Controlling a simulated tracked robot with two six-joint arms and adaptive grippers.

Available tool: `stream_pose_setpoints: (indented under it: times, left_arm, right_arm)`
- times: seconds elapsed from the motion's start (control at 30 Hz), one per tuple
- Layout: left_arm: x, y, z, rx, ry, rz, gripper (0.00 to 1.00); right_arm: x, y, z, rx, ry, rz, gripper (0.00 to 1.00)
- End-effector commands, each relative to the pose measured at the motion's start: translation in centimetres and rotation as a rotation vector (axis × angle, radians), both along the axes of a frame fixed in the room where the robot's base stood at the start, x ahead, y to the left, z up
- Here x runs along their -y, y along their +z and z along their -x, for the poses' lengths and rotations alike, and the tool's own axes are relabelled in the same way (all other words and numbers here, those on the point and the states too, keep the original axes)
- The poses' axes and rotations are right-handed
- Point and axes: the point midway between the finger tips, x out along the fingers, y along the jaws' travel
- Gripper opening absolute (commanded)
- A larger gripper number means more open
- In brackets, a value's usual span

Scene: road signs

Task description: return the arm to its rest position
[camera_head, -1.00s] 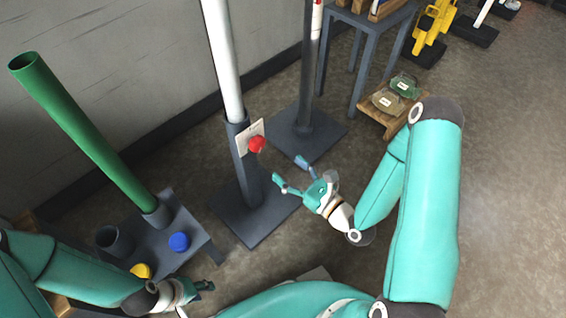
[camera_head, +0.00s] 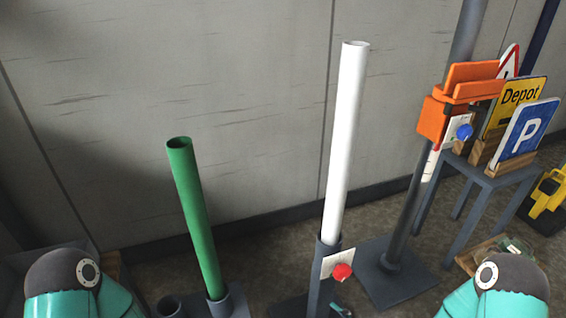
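Neither of my grippers shows in the head view now. Only a rounded part of my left arm (camera_head: 75,285) shows at the bottom left, and a similar part of my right arm (camera_head: 495,285) at the bottom right. The rest of both arms is below the picture's edge, so whether they hold anything is hidden.
A green tube (camera_head: 195,215) and a white post (camera_head: 345,150) with a red knob (camera_head: 341,272) stand upright ahead. A grey pole (camera_head: 407,210) carries an orange clamp (camera_head: 455,100) with a blue knob (camera_head: 465,132). Signs, including a blue P sign (camera_head: 526,132), stand on a table (camera_head: 490,182).

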Motion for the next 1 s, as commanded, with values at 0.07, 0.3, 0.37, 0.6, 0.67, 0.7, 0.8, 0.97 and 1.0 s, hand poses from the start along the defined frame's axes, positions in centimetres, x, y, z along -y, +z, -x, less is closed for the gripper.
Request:
stream_pose_setpoints:
  times: [0.07, 0.3, 0.37, 0.6, 0.67, 0.7, 0.8, 0.97, 1.0]
  left_arm:
    - [0.0, 0.0, 0.0, 0.0, 0.0, 0.0, 0.4]
    - [0.0, 0.0, 0.0, 0.0, 0.0, 0.0, 0.4]
    - [0.0, 0.0, 0.0, 0.0, 0.0, 0.0, 0.4]
    - [0.0, 0.0, 0.0, 0.0, 0.0, 0.0, 0.4]
    - [0.0, 0.0, 0.0, 0.0, 0.0, 0.0, 0.4]
    - [0.0, 0.0, 0.0, 0.0, 0.0, 0.0, 0.4]
    - [0.0, 0.0, 0.0, 0.0, 0.0, 0.0, 0.4]
    - [0.0, 2.9, 0.0, -0.001, 0.0, 0.0, 0.4]
    - [0.0, 3.8, 0.0, 0.001, 0.0, 0.0, 0.4]
  right_arm:
    - [-0.4, -2.2, 0.9, -0.016, 0.101, 0.215, 0.74]
    - [0.2, -8.0, 5.5, -0.06, 0.538, 0.773, 0.74]
    - [0.5, -9.1, 7.0, -0.063, 0.67, 0.872, 0.74]
    - [1.4, -11.4, 12.3, -0.008, 1.157, 1.075, 0.74]
    - [1.4, -11.6, 13.3, 0.026, 1.257, 1.095, 0.74]
    - [1.4, -11.7, 13.9, 0.05, 1.317, 1.105, 0.74]
    - [1.3, -11.8, 15.1, 0.134, 1.463, 1.128, 0.74]
    - [1.2, -8.9, 15.4, 0.228, 1.56, 1.163, 0.74]
    - [1.3, -8.0, 15.4, 0.227, 1.559, 1.163, 0.74]
